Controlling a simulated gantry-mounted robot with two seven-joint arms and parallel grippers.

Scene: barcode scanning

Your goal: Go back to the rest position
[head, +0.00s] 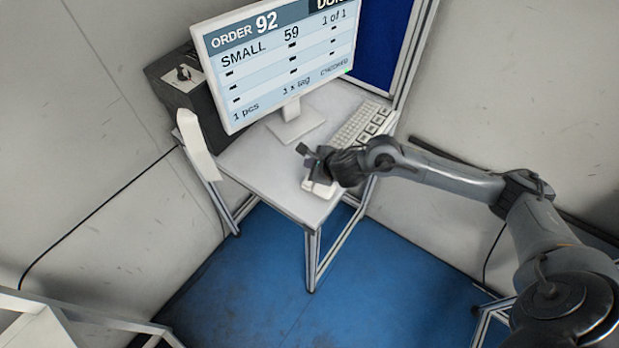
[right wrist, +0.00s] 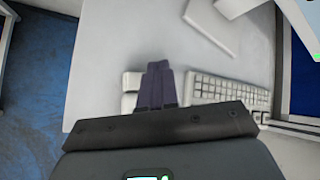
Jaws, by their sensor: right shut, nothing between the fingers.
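My right gripper (head: 312,160) reaches in from the right in the head view, over the front right part of the white desk (head: 262,168). In the right wrist view its dark fingers (right wrist: 157,84) are together with nothing between them. A small white device (head: 318,188) lies on the desk under the gripper; it is partly hidden behind the fingers in the right wrist view (right wrist: 131,82). I cannot tell whether the fingers touch it. My left gripper is not in view.
A monitor (head: 285,75) showing order 92 stands on the desk, with a keyboard (head: 362,125) to its right. A dark box-shaped printer (head: 170,78) with a white strip (head: 198,145) is at the left. Blue floor (head: 260,270) lies open in front. A white frame (head: 60,312) is at lower left.

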